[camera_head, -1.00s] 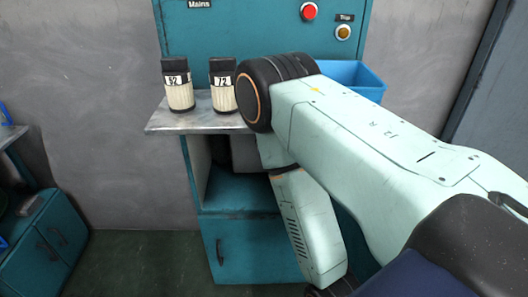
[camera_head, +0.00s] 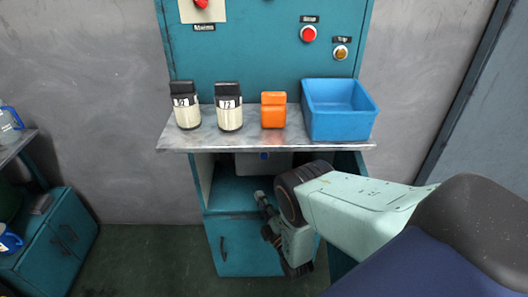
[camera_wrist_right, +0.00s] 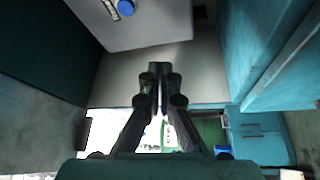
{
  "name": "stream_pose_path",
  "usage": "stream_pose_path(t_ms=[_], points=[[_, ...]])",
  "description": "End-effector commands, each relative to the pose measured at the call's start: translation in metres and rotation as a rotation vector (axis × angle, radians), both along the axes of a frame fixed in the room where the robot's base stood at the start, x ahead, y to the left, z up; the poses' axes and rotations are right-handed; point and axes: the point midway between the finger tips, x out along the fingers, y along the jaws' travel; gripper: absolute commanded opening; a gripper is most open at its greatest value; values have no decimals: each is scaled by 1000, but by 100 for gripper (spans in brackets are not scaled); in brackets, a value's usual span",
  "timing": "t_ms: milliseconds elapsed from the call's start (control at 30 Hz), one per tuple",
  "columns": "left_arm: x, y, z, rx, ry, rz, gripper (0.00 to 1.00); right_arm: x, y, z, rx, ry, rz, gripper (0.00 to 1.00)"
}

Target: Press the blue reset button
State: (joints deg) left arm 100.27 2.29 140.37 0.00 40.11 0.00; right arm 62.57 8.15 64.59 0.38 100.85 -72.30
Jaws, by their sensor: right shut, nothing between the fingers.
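The blue button (camera_head: 264,155) is a small blue spot on a grey box (camera_head: 245,164) under the worktop, inside the open compartment. In the right wrist view the round blue button (camera_wrist_right: 126,8) is at the top edge, on the pale face of the box (camera_wrist_right: 150,28). My right gripper (camera_head: 261,197) is below the button in the head view, in front of the compartment, apart from it. In the wrist view the right gripper's fingers (camera_wrist_right: 160,70) are shut and empty, with the button beyond them to the upper left. My left gripper is not in view.
On the worktop (camera_head: 180,141) stand two labelled jars (camera_head: 187,106) (camera_head: 229,107), an orange container (camera_head: 273,110) and a blue bin (camera_head: 340,109). The worktop edge overhangs the compartment.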

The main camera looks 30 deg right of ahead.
Motion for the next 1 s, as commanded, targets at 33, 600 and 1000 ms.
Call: stream_pose_path(t_ms=[33,600,1000], points=[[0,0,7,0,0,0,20,0,-4,15,-72,-71,-9,0],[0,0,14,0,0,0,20,-7,-11,55,-294,-293,-58,0],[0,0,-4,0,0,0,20,18,-27,53,-295,-294,-59,0]])
